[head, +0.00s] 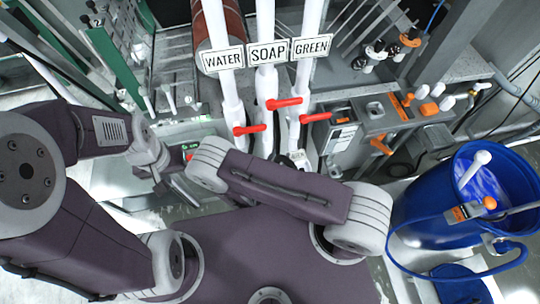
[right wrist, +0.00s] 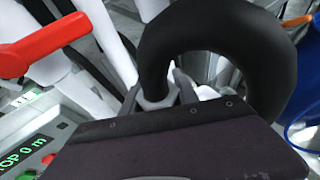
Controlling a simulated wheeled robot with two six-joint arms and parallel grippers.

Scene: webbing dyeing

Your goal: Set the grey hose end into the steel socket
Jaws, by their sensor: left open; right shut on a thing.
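In the right wrist view, my right gripper (right wrist: 162,88) is shut on the pale grey hose end (right wrist: 153,101). A thick black hose (right wrist: 205,32) rises from this end and loops over to the right, filling the upper middle of the view. The tip of the hose end is hidden behind the gripper body. In the head view my right arm's own link covers the right gripper and the hose end. My left gripper (head: 160,170) is open and empty at the left, apart from the pipes. I cannot pick out the steel socket for certain; a steel plate with a round opening (head: 374,108) lies right of the pipes.
White pipes labelled WATER, SOAP and GREEN (head: 267,52) with red valve handles (head: 284,103) stand in the middle. A red handle (right wrist: 45,42) is close in the wrist view, above a display panel (right wrist: 28,143). A blue barrel (head: 440,205) stands at the right.

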